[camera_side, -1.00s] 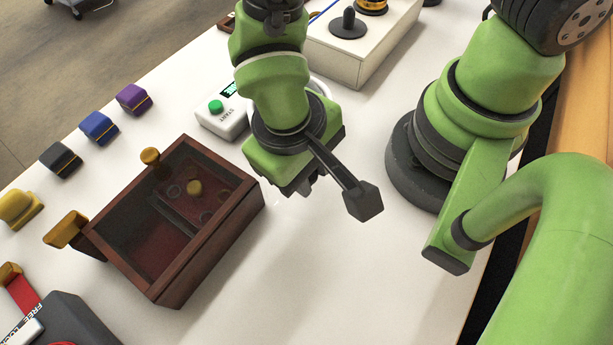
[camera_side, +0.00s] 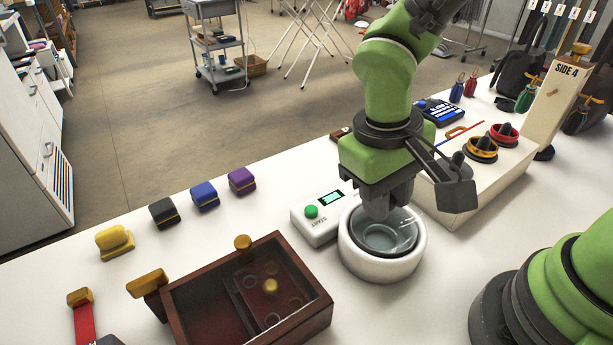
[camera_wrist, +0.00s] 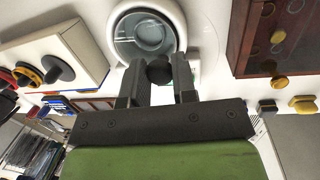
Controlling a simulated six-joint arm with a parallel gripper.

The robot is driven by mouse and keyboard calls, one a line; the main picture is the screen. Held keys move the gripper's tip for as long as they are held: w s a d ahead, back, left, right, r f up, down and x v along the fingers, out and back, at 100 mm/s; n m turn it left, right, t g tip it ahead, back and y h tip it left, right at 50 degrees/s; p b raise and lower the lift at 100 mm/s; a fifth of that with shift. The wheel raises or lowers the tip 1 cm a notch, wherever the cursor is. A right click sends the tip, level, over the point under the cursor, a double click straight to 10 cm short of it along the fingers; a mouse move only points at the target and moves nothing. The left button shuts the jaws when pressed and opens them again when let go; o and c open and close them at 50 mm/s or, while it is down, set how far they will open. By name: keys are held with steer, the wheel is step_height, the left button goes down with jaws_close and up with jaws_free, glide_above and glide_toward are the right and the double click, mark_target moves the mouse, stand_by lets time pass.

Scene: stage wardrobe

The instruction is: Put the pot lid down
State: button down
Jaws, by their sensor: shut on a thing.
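My gripper (camera_wrist: 158,84) is shut on the dark round knob (camera_wrist: 158,71) of the pot lid. The lid looks like clear glass and is hard to make out; its glass shows faintly below my fingers in the side view (camera_side: 408,226). My gripper (camera_side: 386,208) is above a round white pot (camera_side: 382,267) with a dark inside. The pot also shows just beyond the fingertips in the wrist view (camera_wrist: 118,33). I cannot tell whether the lid touches the rim. In the side view my fingers hide the knob.
A white box with a green START button (camera_side: 311,212) stands close left of the pot. A dark wooden box (camera_side: 318,315) is at front left. A white console with knobs (camera_side: 490,185) is at right. Several coloured blocks line the far left edge. White table is free in front of the pot.

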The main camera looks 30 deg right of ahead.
steer(key=w+d+r+n, duration=0.3)
steer(key=w+d+n, duration=0.2)
steer(key=w+d, duration=0.5)
steer(key=w+a+f+n+t, duration=0.2)
steer(key=w+n, duration=0.6)
steer(key=w, duration=0.1)
steer(key=w+a+f+n+t+y, duration=0.1)
steer(key=w+a+f+n, duration=0.25)
steer(key=w+n, duration=0.65)
steer(key=s+f+n, duration=0.1)
steer(key=f, duration=0.2)
steer(key=s+f+n, duration=0.1)
steer(key=f, duration=0.2)
steer(key=s+f+n, duration=0.1)
steer(key=f, duration=0.3)
steer(key=shift+d, duration=0.35)
steer(key=c, duration=0.9)
jaws_free()
steer(key=shift+s+f, duration=0.1)
